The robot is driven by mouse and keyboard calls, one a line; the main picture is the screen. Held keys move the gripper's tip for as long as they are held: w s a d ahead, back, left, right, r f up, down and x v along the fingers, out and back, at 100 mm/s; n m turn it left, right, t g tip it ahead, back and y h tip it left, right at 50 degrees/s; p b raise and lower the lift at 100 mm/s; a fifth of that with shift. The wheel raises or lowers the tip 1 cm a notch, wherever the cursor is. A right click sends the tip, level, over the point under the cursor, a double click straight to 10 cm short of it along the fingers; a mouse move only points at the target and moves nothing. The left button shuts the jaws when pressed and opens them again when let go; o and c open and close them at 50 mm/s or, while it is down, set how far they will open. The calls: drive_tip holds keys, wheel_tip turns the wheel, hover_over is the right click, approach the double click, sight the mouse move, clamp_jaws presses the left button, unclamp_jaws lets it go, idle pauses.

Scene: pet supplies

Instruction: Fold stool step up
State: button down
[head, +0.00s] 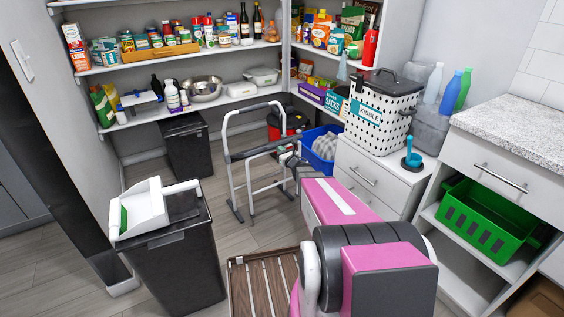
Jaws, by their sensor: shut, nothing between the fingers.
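The step stool (232,165) stands upright on the floor in the middle of the head view, in front of the shelves. It has a light grey tubular frame with a rounded top rail and dark feet. A dark crosspiece (257,147), which looks like a step seen nearly edge-on, crosses the frame at mid height. My gripper (290,159) is at the right side of the stool, close to the right end of this crosspiece. It is shut and empty. I cannot tell whether it touches the stool. My arm hides part of the floor right of the stool.
A black bin (175,270) with a white litter scoop-like box (140,208) on top stands at front left. A slatted wooden piece (262,285) lies in front. White drawers (372,180) with a dotted kibble box (380,112) stand right. A blue crate (318,160) is behind my gripper.

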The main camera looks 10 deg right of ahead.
drive_tip(key=w+a+r, duration=0.4)
drive_tip(key=w+r, duration=0.4)
drive_tip(key=w, duration=0.3)
drive_tip(key=w+a+r, duration=0.4)
drive_tip(key=w+r, duration=0.4)
drive_tip(key=w, duration=0.4)
drive_tip(key=shift+a+g, duration=0.15)
drive_tip(key=shift+g, duration=0.15)
drive_tip(key=shift+r, duration=0.1)
